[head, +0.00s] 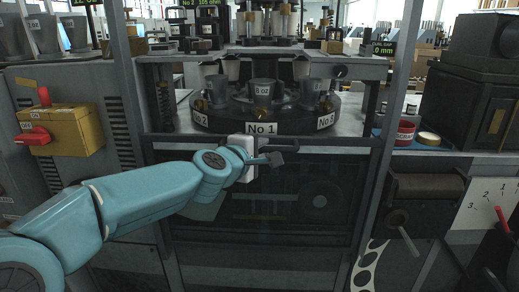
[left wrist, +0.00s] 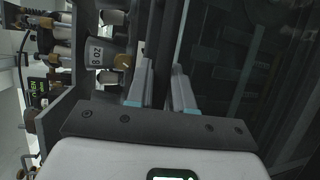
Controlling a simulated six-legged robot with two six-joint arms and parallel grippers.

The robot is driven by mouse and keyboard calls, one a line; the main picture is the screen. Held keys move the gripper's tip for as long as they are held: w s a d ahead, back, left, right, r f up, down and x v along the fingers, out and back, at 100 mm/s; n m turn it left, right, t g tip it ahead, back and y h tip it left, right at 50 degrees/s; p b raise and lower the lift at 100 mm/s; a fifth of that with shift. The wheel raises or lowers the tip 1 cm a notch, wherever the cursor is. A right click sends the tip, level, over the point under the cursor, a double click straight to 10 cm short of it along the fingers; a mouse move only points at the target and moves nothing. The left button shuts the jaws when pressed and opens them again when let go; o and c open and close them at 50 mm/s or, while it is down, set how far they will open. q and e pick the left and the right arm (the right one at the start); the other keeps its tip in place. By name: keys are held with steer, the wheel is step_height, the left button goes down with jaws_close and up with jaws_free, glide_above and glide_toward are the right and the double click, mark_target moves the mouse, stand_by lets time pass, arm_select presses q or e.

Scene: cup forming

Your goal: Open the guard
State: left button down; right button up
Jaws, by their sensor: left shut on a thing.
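The guard (head: 310,205) is a dark see-through panel in a frame on the front of the forming machine, below the turret. A rail (head: 320,141) runs along its top edge. My left gripper (head: 272,158) is at this top edge, near the middle. In the left wrist view the two fingers of my left gripper (left wrist: 160,88) lie on either side of a dark bar, and the glassy panel (left wrist: 240,60) spreads to the right. The gripper is shut on the guard's bar; the exact contact is partly hidden. My right gripper is out of view.
The turret (head: 262,121) with metal cups and numbered plates sits above the rail. Upright posts (head: 385,120) flank the opening. A yellow box with a red handle (head: 62,127) is at left. A crank (head: 402,232) and a red lever (head: 503,220) are at right.

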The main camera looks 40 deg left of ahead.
arm_select(q)
steer(key=c, duration=1.2)
jaws_free()
steer(key=shift+c, duration=0.2)
steer(key=shift+o, duration=0.7)
steer(key=shift+s+d+r, duration=0.1)
steer(key=p+v, duration=0.4)
steer(key=v, duration=1.2)
steer(key=shift+s, duration=0.15)
